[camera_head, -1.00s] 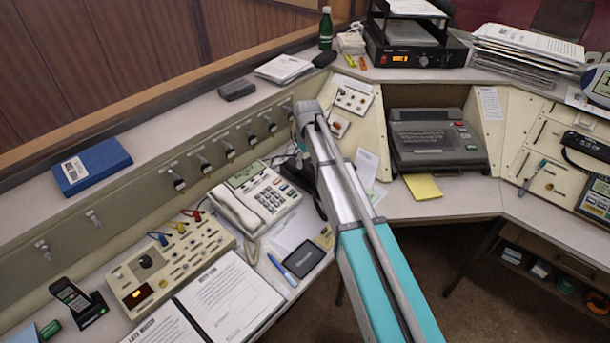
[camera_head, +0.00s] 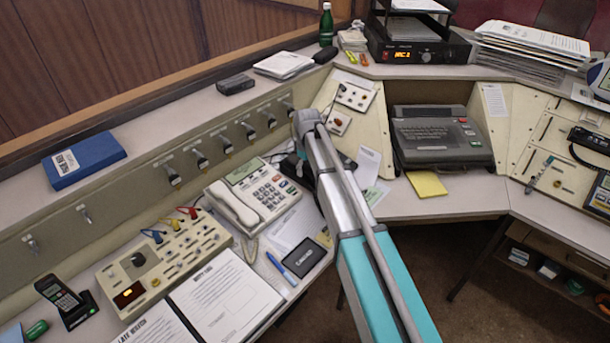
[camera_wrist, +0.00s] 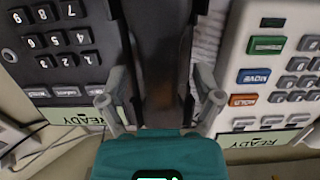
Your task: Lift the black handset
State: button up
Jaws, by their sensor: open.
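The black handset (camera_wrist: 162,30) runs up the middle of the wrist view as a long dark bar. My gripper (camera_wrist: 157,65) is open, with one finger on each side of the handset; whether the fingers touch it I cannot tell. A black desk phone with a number keypad (camera_wrist: 60,45) lies just left of the handset in this view. In the head view my arm covers most of the black phone and my gripper; only dark parts (camera_head: 291,166) show beside the arm.
A white desk phone (camera_head: 262,195) stands close to the left of my arm; it also shows at the right in the wrist view (camera_wrist: 285,65). A grey keyboard machine (camera_head: 435,138) stands to the right.

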jog(key=shift+f, duration=0.1)
dwell(0.6)
grip_shut()
